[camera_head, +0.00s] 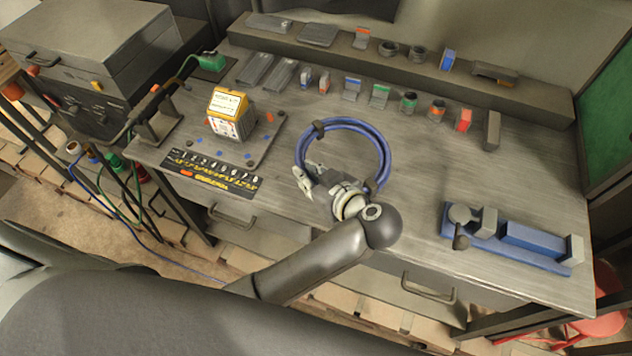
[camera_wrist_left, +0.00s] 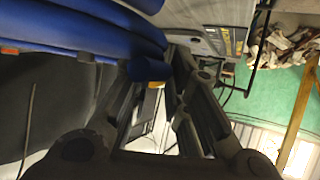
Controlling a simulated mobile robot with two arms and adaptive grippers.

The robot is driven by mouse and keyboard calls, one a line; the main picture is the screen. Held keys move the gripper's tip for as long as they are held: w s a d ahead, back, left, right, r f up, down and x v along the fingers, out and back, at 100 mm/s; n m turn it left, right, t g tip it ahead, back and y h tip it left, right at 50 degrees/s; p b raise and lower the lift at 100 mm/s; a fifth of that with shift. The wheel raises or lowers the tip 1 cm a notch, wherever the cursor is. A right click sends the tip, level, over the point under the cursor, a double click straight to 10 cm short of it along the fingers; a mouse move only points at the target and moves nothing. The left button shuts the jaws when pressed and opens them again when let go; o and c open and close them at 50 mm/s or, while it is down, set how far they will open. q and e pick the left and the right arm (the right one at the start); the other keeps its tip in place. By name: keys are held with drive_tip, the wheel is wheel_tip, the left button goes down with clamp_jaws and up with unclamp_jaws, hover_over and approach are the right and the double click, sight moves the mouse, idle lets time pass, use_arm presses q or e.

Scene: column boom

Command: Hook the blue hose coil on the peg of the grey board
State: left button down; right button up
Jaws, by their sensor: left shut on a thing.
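The blue hose coil (camera_head: 386,158) is a ring of several loops with dark bands, over the middle of the workbench in the head view. My left gripper (camera_head: 312,178) is shut on the lower left part of the coil. In the left wrist view the blue coil (camera_wrist_left: 75,28) fills the upper left, and a blue piece of it shows between the fingertips of the gripper (camera_wrist_left: 160,72). I cannot tell how far the coil is above the bench. I cannot make out a grey board with a peg in either view. My right gripper is out of view.
A blue fixture (camera_head: 530,240) lies at the front right. A yellow-topped device (camera_head: 230,105) and a numbered strip (camera_head: 210,172) are on the left. Several small parts line the back by a raised ledge (camera_head: 540,100).

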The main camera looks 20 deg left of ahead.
use_arm(q)
drive_tip(key=shift+w+d+f, duration=0.4)
drive_tip(key=shift+w+f, duration=0.1)
drive_tip(key=shift+f, duration=0.1)
wheel_tip(320, 180, down, 2)
drive_tip(key=shift+w+d+f+p, duration=0.15)
drive_tip(key=shift+f+p, duration=0.1)
drive_tip(key=shift+p, duration=0.75)
drive_tip(key=shift+f, duration=0.35)
drive_tip(key=c, duration=1.4)
unclamp_jaws()
drive_tip(key=shift+f, duration=0.1)
